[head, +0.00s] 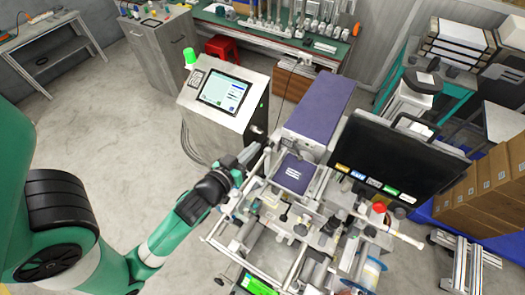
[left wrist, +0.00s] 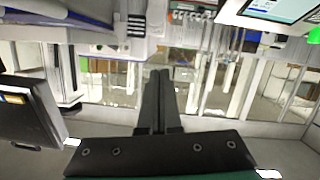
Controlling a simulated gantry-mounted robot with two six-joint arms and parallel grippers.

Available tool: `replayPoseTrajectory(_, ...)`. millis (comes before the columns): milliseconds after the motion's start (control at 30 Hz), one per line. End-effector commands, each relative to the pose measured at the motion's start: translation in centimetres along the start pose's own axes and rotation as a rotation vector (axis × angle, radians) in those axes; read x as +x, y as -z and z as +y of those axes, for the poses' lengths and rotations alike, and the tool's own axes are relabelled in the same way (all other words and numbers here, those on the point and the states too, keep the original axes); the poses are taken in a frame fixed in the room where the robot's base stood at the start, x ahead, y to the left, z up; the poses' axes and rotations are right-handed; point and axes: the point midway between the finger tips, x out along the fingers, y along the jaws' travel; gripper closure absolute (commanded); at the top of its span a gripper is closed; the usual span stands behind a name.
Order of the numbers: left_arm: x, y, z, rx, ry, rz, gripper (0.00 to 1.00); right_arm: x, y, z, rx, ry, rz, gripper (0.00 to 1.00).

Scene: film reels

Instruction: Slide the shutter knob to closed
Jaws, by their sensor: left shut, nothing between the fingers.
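My left gripper (head: 252,150) reaches in from the lower left to the left side of the film machine (head: 318,108). Its two dark fingers (left wrist: 160,76) are together in the left wrist view, with nothing held between them. I cannot single out the shutter knob. Several small dark knobs, one of them at the front of the machine (head: 300,229), and a red knob (head: 379,207) show on the machine, to the right of and below the gripper. Whether any touches the gripper is not visible; they look apart from it. My right gripper is not in view.
A control console with a screen (head: 224,94) and a green lamp (head: 190,57) stands behind the gripper. A large black monitor (head: 400,150) covers the machine's right side. Metal rails and rods crowd the machine's front. Open floor (head: 110,150) lies to the left.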

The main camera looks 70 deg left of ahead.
Motion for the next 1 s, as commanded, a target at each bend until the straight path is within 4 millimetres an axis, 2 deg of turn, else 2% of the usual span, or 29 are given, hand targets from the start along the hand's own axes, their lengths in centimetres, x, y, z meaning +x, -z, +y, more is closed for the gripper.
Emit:
replayPoseTrajectory(167,3.9,0.3,0.0,-0.002,0.001,0.001,1.0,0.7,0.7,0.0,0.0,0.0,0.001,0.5)
replayPoseTrajectory(200,4.5,-0.3,0.0,0.0,0.001,-0.003,1.0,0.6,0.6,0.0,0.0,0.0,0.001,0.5)
replayPoseTrajectory(300,4.7,-2.4,0.1,0.003,-0.003,-0.006,1.0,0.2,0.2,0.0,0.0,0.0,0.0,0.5)
replayPoseTrajectory(400,4.9,-3.3,0.1,0.001,-0.002,-0.004,1.0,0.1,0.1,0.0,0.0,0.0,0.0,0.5)
replayPoseTrajectory(867,5.1,-4.0,0.1,0.0,-0.003,-0.002,1.0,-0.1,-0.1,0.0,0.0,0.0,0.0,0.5)
replayPoseTrajectory(1000,5.5,-5.7,-0.3,0.0,-0.002,-0.002,1.0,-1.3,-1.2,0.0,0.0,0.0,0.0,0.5)
